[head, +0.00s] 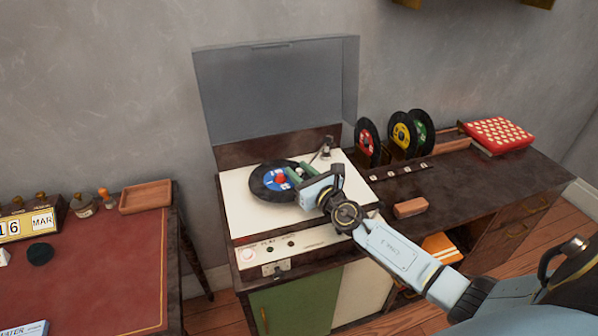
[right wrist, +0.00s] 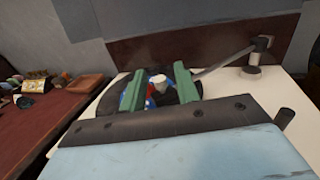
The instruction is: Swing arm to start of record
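The record player (head: 247,213) has a cream top and a raised grey lid (head: 275,90). A black record (head: 262,190) with a blue and red label lies on it. My right gripper (head: 297,174) is low over the record's right part. In the right wrist view its green fingers (right wrist: 156,80) are apart, with a small white piece (right wrist: 159,83) showing between or beyond them. The tonearm (head: 325,148) is at the back right; in the right wrist view its rod (right wrist: 225,58) slants down behind the right finger, which hides its end. My left gripper is out of view.
Several records stand upright in a rack (head: 367,142) on the dark cabinet to the right, near a red patterned box (head: 499,135) and a brown block (head: 410,208). A red-topped desk (head: 110,265) with a calendar (head: 30,224) stands at left.

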